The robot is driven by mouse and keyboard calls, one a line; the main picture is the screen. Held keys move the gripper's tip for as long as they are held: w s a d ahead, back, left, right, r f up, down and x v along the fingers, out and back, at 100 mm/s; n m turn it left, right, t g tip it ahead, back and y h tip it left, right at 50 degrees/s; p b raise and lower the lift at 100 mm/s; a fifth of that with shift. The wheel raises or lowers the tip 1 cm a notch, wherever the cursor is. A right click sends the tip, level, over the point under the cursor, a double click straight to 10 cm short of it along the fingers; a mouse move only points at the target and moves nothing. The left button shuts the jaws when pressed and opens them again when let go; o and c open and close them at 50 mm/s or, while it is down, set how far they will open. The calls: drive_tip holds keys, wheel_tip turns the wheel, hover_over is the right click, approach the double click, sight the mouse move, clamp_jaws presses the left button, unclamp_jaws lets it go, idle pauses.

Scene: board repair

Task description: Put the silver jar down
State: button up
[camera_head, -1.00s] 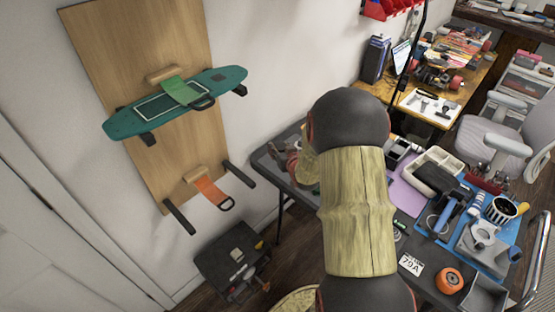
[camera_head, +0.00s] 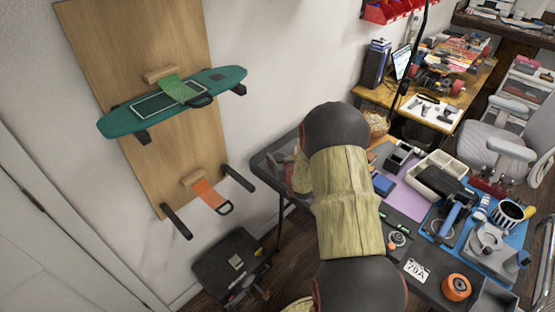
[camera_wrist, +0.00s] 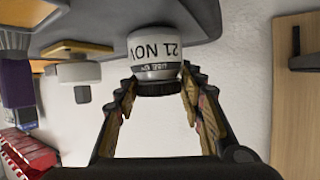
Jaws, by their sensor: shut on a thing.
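The silver jar (camera_wrist: 154,45) shows in the wrist view as a pale cylinder with a dark band and a label with "21 NOV". The label appears upside down in this picture. My gripper (camera_wrist: 158,82) is shut on the jar at its dark end, with one finger on each side. The jar's far end overlaps the grey table surface (camera_wrist: 225,15) in the picture; I cannot tell whether they touch. In the head view my arm hides the jar and most of my gripper.
The dark table (camera_head: 278,160) has a bare-looking corner left of my arm. A wooden skateboard rack (camera_head: 165,70) stands against the wall.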

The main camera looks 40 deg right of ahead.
drive_tip(key=shift+f, duration=0.2)
drive_tip(key=o, duration=1.3)
drive_tip(key=shift+c, duration=0.2)
drive_tip(key=shift+r, duration=0.15)
